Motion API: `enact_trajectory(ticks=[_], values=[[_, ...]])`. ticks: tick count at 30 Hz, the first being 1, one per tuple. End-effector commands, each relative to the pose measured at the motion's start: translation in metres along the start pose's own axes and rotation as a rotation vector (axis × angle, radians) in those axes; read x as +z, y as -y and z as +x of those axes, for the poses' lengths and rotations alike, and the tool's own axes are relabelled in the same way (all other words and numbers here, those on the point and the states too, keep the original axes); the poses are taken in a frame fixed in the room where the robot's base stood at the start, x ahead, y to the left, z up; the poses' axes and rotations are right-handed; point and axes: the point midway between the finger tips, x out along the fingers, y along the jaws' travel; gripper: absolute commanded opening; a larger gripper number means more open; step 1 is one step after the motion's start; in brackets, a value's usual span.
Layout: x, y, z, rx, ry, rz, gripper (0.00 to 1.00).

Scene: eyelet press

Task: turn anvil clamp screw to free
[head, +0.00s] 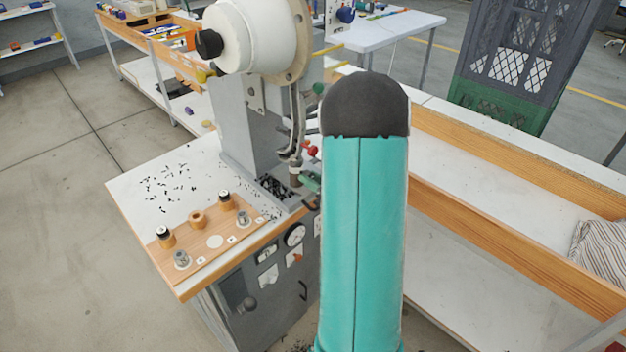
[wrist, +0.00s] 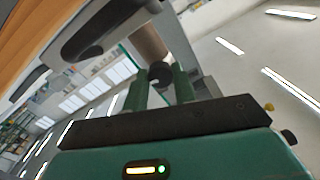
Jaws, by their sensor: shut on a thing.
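The eyelet press (head: 245,125) stands on the bench, its white drum at the top. Its anvil post (head: 295,178) shows low at the press, just left of my arm. In the wrist view my gripper (wrist: 161,84) has its two green fingers closed on either side of a dark round knob, which I take for the anvil clamp screw (wrist: 160,73). A brownish cylinder (wrist: 150,42) is right behind the knob. In the head view a bit of green at the anvil post seems to be a fingertip; the screw and most of the gripper are hidden there. How far the screw is turned cannot be told.
A wooden board (head: 215,243) with several small dies and rings lies on the bench's front left. Dark eyelets are scattered on the white top. A wood-edged bench (head: 500,155) runs along the right. A crate stack (head: 520,60) stands behind.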

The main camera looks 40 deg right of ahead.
Motion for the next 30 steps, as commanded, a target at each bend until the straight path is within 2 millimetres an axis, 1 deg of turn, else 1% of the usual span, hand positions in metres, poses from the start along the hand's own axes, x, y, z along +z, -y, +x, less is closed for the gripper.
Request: enact_trajectory(ticks=[3,9,15,26,27,30], values=[[-0.0009,-0.0002,0.0002,0.000,0.001,-0.071,0.04],[-0.0010,-0.0002,0.0001,0.001,0.003,-0.151,0.04],[-0.0011,-0.0002,0.0001,0.001,0.004,-0.182,0.04],[-0.0011,-0.0002,0.0001,0.001,0.004,-0.186,0.04],[-0.0011,-0.0002,0.0001,0.001,0.004,-0.186,0.31],[-0.0009,-0.0001,0.0000,0.001,0.004,-0.185,0.49]])
